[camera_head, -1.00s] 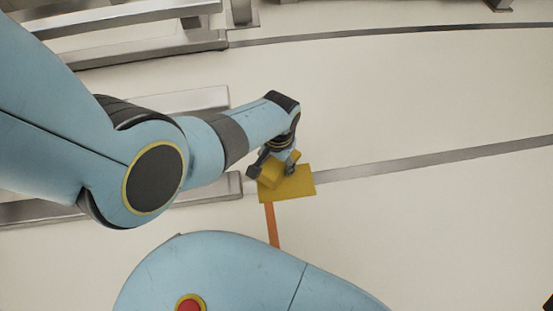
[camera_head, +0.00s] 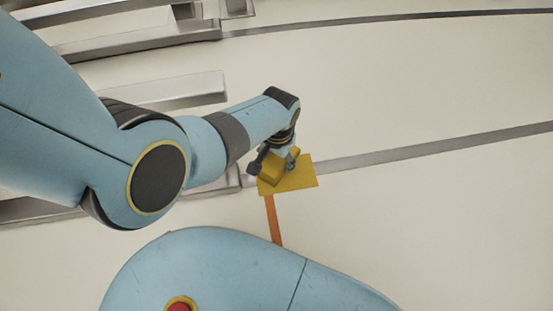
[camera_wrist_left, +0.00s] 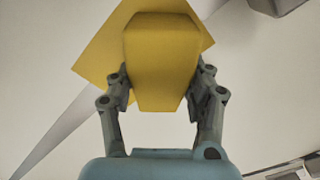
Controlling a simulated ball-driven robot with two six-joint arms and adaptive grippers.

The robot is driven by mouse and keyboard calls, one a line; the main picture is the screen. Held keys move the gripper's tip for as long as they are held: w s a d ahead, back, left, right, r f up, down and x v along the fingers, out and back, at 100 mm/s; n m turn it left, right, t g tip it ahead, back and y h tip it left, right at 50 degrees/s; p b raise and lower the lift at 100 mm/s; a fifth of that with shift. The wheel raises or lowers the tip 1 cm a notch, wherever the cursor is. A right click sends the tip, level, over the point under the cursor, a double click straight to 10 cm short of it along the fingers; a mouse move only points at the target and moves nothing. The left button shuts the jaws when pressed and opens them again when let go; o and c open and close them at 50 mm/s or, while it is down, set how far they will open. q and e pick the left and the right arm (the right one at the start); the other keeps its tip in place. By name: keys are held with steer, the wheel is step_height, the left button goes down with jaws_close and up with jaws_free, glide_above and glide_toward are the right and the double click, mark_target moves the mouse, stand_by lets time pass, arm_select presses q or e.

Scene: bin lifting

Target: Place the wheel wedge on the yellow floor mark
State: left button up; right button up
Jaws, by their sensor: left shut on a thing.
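The yellow floor mark (camera_head: 300,178) is a flat yellow patch on the pale floor at the centre of the head view. It also shows behind the wedge in the left wrist view (camera_wrist_left: 100,62). My left gripper (camera_head: 274,165) is over the left part of the mark, shut on the yellow wheel wedge (camera_head: 272,172). In the left wrist view the wedge (camera_wrist_left: 162,60) sits between the two fingers (camera_wrist_left: 160,88), overlapping the mark. I cannot tell whether the wedge touches the floor. My right gripper is not in view.
An orange strip (camera_head: 273,220) runs from the mark towards my body. A grey floor line (camera_head: 430,147) runs right from the mark. Metal beams (camera_head: 150,92) lie at the left and upper left. The floor at right is clear.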

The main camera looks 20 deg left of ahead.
arm_select(q)
steer(key=shift+w, duration=0.1)
steer(key=shift+f, duration=0.1)
steer(key=o, duration=1.5)
